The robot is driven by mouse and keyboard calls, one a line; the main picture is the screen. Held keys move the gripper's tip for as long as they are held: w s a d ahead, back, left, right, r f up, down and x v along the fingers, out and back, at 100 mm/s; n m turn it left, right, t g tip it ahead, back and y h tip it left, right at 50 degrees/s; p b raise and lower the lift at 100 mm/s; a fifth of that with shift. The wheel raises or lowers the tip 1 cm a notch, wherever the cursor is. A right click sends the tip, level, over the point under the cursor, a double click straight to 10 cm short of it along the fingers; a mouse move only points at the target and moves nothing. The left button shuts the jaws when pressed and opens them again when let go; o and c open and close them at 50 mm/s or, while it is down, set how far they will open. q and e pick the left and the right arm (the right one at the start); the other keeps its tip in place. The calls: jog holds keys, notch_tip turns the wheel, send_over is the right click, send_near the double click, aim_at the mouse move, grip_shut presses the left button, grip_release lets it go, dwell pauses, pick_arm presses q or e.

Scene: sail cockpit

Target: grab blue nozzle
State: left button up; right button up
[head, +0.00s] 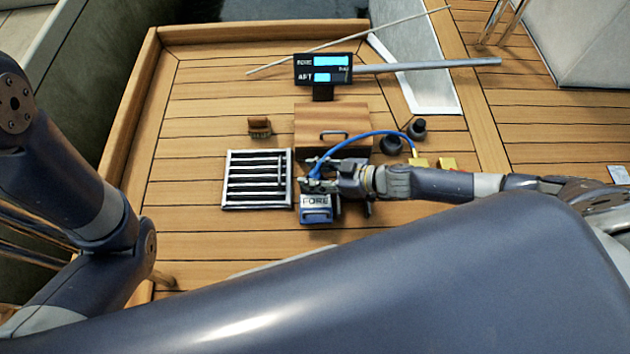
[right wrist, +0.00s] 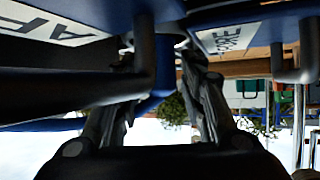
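The blue nozzle (head: 316,172) is at the near end of a blue hose (head: 352,141) in the head view, just above a blue box marked FORE (head: 317,212). My right gripper (head: 312,186) reaches in from the right and is at the nozzle, partly covering it. In the right wrist view, the two fingers of my right gripper (right wrist: 160,75) stand on either side of a blue round part (right wrist: 150,105), which looks like the nozzle. A gap shows beside the right-hand finger, so the gripper looks open around it. My left gripper is out of view.
Close by are a grating (head: 257,204), a wooden box with a handle (head: 312,116), a brush (head: 259,126) and dark round knobs (head: 391,145). A display panel (head: 323,69) stands behind. In the right wrist view, labelled box walls (right wrist: 230,36) crowd the gripper.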

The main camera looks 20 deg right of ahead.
grip_shut()
